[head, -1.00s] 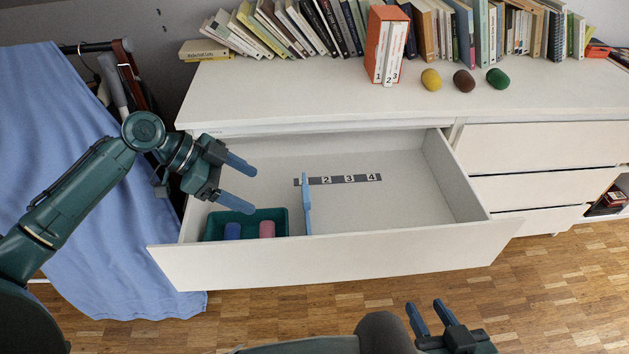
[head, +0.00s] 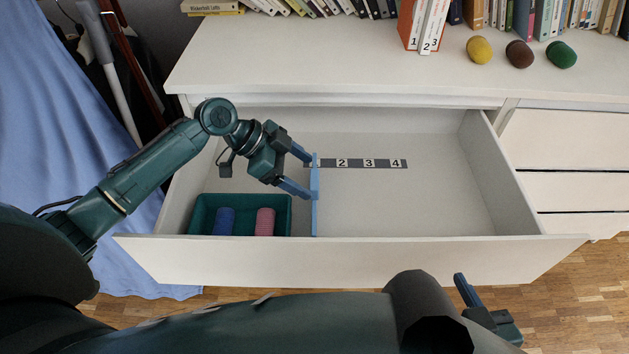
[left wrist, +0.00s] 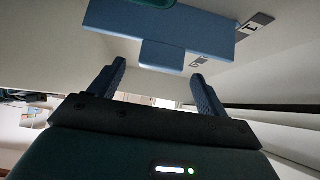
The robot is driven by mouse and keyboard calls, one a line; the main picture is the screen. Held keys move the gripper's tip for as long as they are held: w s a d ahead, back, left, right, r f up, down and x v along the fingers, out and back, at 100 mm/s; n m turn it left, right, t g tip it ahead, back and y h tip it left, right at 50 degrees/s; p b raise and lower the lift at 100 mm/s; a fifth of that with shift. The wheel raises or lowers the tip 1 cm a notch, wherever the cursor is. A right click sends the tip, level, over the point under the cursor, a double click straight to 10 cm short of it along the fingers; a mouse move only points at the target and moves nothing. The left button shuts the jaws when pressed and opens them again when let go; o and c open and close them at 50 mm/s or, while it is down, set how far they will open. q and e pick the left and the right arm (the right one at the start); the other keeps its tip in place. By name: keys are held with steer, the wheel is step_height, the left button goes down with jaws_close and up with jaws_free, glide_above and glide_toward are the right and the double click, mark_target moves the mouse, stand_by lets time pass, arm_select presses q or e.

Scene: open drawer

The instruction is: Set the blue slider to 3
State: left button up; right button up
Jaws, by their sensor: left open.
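The blue slider (head: 315,205) is a thin upright divider in the open drawer, at the left end of the dark number strip (head: 383,163). My right gripper (head: 478,302) is outside the drawer; only one finger shows clearly.
A green tray (head: 240,200) with a blue piece (head: 224,221) and a pink piece (head: 265,221) lies in the drawer's left front. The drawer floor right of the slider is clear (head: 420,205). The drawer's front wall (head: 350,258) is nearest me.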

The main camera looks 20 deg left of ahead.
mark_target(312, 178)
arm_select(q)
steer(key=shift+x, duration=2.05)
arm_select(e)
steer(key=shift+w+a+f, duration=0.1)
steer(key=shift+a+f, duration=0.1)
steer(key=shift+f, duration=0.3)
arm_select(q)
steer(key=shift+w, duration=0.1)
steer(key=shift+c, duration=0.3)
